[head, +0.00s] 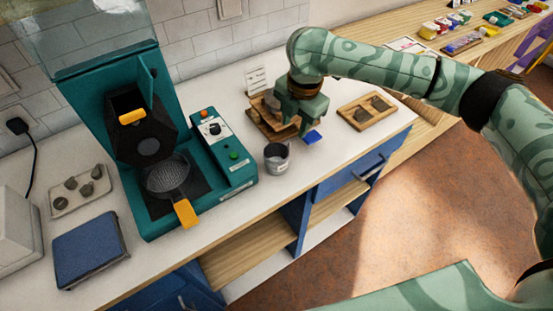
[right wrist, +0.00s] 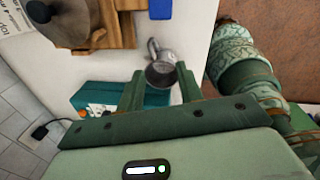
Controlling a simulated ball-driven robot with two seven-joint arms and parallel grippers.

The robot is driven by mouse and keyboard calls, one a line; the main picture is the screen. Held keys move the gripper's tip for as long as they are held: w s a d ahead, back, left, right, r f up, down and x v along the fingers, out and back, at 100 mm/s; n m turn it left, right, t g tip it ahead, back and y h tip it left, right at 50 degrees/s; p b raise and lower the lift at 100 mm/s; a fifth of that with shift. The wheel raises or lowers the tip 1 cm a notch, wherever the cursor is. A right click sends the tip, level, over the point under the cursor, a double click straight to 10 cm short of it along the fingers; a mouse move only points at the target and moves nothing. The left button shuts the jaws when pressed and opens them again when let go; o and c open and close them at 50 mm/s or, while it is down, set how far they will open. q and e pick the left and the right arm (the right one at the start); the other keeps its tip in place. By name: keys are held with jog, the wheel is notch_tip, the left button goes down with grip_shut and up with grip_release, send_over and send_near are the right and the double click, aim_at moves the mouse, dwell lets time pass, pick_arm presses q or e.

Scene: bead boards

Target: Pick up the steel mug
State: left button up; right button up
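The steel mug (head: 277,158) stands upright on the white counter, right of the teal machine and near the front edge. In the right wrist view the mug (right wrist: 161,72) shows between and beyond the fingertips, with its handle toward the top. My right gripper (head: 293,126) is above the counter, behind and slightly right of the mug in the head view. Its two fingers are apart and empty in the right wrist view (right wrist: 160,76). It appears not to touch the mug. My left gripper is not in view.
The teal machine (head: 233,165) with a yellow-handled pan (head: 168,176) stands to the left. A wooden stand (head: 262,112) is partly behind my gripper. A blue block (head: 313,136) and a wooden tray (head: 352,117) lie right of the mug. Bare counter surrounds the mug's front.

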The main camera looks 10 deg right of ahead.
aim_at(289, 141)
jog(key=f, duration=0.1)
jog(key=w+f, duration=0.1)
jog(key=f, duration=0.1)
jog(key=f+b, duration=0.1)
jog(key=shift+w+a+f, duration=0.15)
jog(key=shift+w+f, duration=0.2)
jog(key=shift+w, duration=0.05)
jog(key=shift+f, duration=0.3)
jog(key=shift+s, duration=0.2)
jog(key=shift+f+b, duration=0.25)
jog(key=shift+b, duration=0.1)
jog(key=f, duration=0.1)
jog(key=w+f+b, duration=0.1)
jog(key=f, duration=0.1)
jog(key=f+b, duration=0.1)
jog(key=shift+w+f, duration=0.3)
jog(key=shift+f, duration=0.1)
jog(key=shift+s+r, duration=0.1)
jog(key=shift+r, duration=0.05)
grip_shut()
